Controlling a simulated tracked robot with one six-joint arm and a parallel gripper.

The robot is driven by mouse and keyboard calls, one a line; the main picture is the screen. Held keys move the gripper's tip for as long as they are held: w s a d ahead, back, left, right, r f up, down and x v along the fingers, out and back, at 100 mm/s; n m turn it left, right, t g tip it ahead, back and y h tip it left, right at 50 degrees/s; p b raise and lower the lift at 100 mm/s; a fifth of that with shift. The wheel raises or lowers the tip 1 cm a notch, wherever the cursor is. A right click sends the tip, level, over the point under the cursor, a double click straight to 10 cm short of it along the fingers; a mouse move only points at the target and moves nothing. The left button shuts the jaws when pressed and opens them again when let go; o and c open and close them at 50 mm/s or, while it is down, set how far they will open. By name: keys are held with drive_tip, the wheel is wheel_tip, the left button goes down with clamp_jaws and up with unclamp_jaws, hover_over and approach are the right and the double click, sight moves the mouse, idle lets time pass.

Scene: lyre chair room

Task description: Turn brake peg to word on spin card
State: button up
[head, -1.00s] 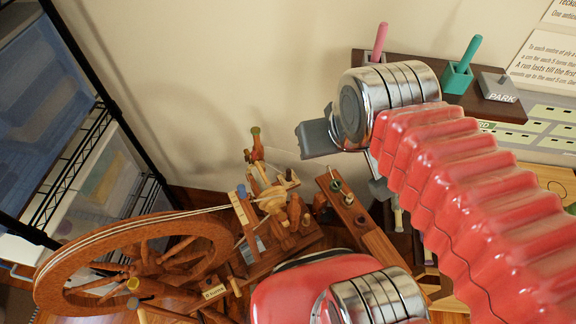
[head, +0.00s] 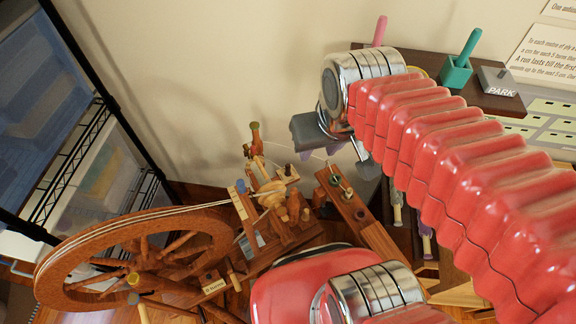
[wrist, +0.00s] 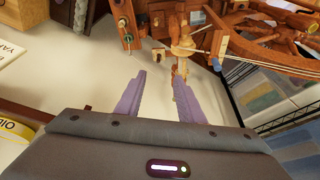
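A wooden spinning wheel (head: 135,262) stands at the lower left of the head view, with a flyer and bobbin (head: 268,200) on its frame. A blue-topped peg (head: 240,187) and a green-topped peg (head: 255,135) stand by the flyer. A pale label (head: 213,287) is on the frame, its lettering too small to read. I cannot tell which peg is the brake peg or which label is the spin card. In the wrist view my gripper (wrist: 159,78) has its purple fingers apart and empty, pointing toward the flyer; the blue peg (wrist: 217,64) lies to their right.
A black wire rack (head: 70,170) with bins is at the left. A brown shelf (head: 430,75) on the right bears a green holder (head: 456,74) and a PARK block (head: 497,85). A plain wall is behind the wheel. My red arm covers much of the right side.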

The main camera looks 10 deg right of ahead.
drive_tip(key=w+f+n+g, duration=0.1)
drive_tip(key=w+f+g, duration=0.3)
drive_tip(key=w+f, duration=0.55)
drive_tip(key=n, duration=0.6)
hover_over(288, 165)
wheel_tip(288, 165, down, 17)
drive_tip(key=shift+r, duration=0.15)
wheel_tip(288, 165, down, 14)
drive_tip(key=shift+r, duration=0.1)
idle(0.7)
clamp_jaws()
idle(0.3)
